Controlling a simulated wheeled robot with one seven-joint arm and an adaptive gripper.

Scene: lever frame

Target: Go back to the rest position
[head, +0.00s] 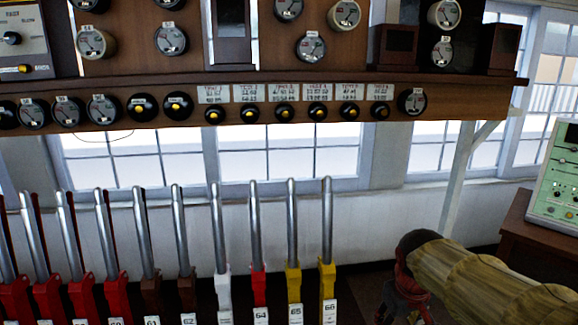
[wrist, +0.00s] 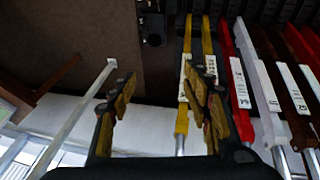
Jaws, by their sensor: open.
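My gripper (wrist: 160,85) shows in the wrist view, its two yellowish-brown fingers wide apart and nothing between them. Behind and beside the right finger are the yellow levers (wrist: 183,75); I cannot tell how far away they are. In the head view the lever row stands upright at the lower left and middle. The rightmost yellow lever (head: 327,240) is labelled 66, and the yellow lever beside it (head: 293,240) is labelled 65. A red lever (head: 259,240) labelled 64 and a white lever (head: 221,245) stand to their left.
Brown levers (head: 182,240) and several red levers (head: 107,250) continue leftward. A wooden shelf (head: 270,85) with dials hangs above. A pale slanted post (head: 457,180) stands right of the levers. A green-grey instrument box (head: 556,180) sits on a brown table (head: 535,240) at right.

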